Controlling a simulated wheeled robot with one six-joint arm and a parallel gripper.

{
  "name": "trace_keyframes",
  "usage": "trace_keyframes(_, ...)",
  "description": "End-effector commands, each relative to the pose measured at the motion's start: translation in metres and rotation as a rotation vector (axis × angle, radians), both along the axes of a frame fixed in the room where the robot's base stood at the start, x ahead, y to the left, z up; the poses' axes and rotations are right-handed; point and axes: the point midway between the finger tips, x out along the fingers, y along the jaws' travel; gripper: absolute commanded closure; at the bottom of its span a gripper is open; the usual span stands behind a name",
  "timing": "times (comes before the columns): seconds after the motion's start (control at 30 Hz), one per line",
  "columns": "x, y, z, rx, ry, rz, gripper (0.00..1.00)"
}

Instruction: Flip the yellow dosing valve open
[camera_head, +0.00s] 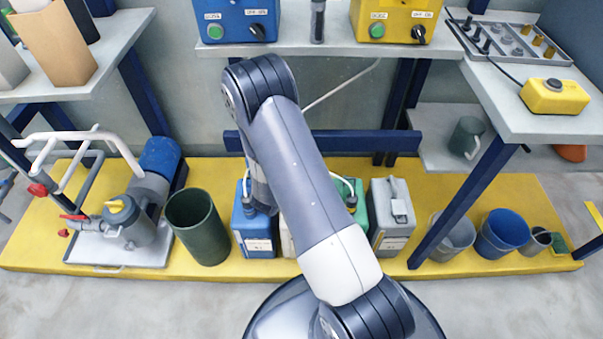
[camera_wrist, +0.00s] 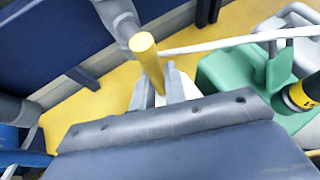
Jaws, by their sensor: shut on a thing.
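The yellow dosing valve handle (camera_wrist: 148,56) is a short yellow lever at the top centre of the wrist view. It stands tilted beside a grey pipe fitting (camera_wrist: 118,18). My gripper (camera_wrist: 161,90) is shut on the lower part of the handle, with one grey finger on each side. The valve's lower end is hidden by the fingers and the gripper body. In the head view my arm hides the valve and most of the gripper, in front of the row of canisters.
A green canister (camera_wrist: 232,82) is close on the right in the wrist view, with a thin white rod (camera_wrist: 235,42) crossing above. In the head view a blue canister (camera_head: 250,232), grey canister (camera_head: 390,228) and dark green bin (camera_head: 197,228) stand on the yellow platform.

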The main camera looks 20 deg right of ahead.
Motion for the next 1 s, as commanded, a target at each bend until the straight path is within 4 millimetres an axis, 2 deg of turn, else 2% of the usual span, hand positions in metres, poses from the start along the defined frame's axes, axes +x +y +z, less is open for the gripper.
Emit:
trace_keyframes(0.57,0.0011,0.0013,0.0000,0.030,-0.012,0.000,1.00)
trace_keyframes(0.6,0.0012,0.0013,0.0001,0.029,-0.013,0.000,0.85)
trace_keyframes(0.8,0.0009,0.0012,0.0001,0.028,-0.012,0.000,0.68)
trace_keyframes(1.0,0.0008,0.0012,0.0001,0.028,-0.012,0.000,0.66)
